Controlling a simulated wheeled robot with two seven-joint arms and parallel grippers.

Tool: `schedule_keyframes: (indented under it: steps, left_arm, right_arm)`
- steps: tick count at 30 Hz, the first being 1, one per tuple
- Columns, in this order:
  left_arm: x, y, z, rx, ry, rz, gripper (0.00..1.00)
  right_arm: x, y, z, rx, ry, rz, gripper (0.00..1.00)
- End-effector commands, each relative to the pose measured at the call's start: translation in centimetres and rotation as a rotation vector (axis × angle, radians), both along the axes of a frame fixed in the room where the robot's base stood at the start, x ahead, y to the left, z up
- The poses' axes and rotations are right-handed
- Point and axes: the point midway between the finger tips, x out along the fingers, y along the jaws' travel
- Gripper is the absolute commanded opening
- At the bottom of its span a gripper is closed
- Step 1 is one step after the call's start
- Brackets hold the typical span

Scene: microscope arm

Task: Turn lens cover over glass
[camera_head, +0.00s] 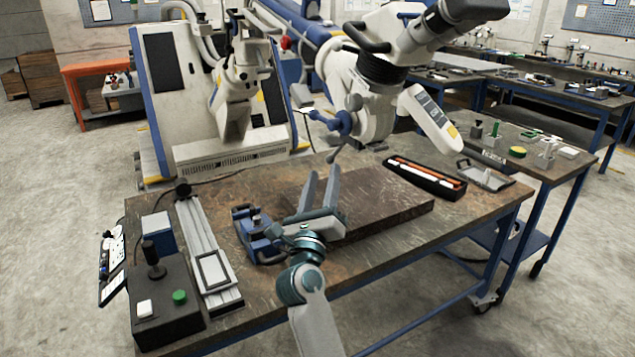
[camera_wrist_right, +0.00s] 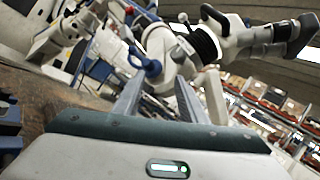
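The microscope head (camera_head: 375,85) hangs on its blue and white arm above the back of the workbench, with its eyepiece tube pointing up to the right. A small blue fitting with knobs (camera_head: 338,122) sits on its lower left side; it also shows in the wrist view (camera_wrist_right: 150,66). I cannot tell which part is the lens cover, and the glass is not distinguishable. My right gripper (camera_head: 320,174) is open and empty, below the blue fitting and apart from it. In the wrist view its two fingers (camera_wrist_right: 158,92) point toward the microscope. My left gripper is not in view.
The workbench (camera_head: 270,285) carries a brown slab (camera_head: 400,205), a blue vise (camera_head: 258,228), a control box with a joystick (camera_head: 165,305), a metal rail (camera_head: 205,245) and a black tray (camera_head: 425,178). A white machine (camera_head: 190,95) stands behind. Open air surrounds the gripper's fingers.

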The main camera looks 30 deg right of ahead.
Motion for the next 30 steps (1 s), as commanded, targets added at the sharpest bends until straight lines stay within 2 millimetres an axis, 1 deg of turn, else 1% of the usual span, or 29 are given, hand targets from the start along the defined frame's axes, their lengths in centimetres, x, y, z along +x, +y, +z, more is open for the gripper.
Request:
schedule_keyframes:
  steps: [3,7,12,19,20,21,23,24,26,29,30]
  left_arm:
    - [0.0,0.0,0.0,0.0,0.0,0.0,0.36]
    - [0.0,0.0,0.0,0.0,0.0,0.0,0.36]
    - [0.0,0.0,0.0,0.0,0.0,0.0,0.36]
    - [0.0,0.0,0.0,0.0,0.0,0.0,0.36]
    - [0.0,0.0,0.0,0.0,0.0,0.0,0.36]
    - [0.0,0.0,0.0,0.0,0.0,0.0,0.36]
    - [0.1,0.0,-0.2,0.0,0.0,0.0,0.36]
    - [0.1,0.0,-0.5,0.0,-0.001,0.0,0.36]
    - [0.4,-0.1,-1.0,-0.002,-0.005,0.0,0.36]
    - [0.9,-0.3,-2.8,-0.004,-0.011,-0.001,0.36]
    - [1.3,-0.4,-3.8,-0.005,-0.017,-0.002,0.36]
  right_arm:
    - [-0.8,0.9,0.4,-0.099,-0.001,0.009,0.38]
    - [-1.4,1.7,0.8,-0.171,-0.003,0.016,0.38]
    - [-1.6,2.1,0.9,-0.208,-0.002,0.02,0.38]
    - [-1.6,2.1,0.9,-0.208,-0.002,0.02,0.38]
    - [-1.6,2.1,0.9,-0.208,-0.002,0.02,0.33]
    - [-1.6,2.1,0.9,-0.208,-0.003,0.02,0.24]
    - [-1.7,2.0,1.0,-0.213,-0.005,0.018,0.09]
    - [-1.8,1.9,1.1,-0.221,-0.008,0.017,0.0]
    - [-2.0,1.7,1.3,-0.239,-0.016,0.014,0.0]
    - [-2.7,1.3,2.2,-0.301,-0.036,0.009,0.0]
    - [-3.0,1.1,2.7,-0.336,-0.046,0.006,0.0]
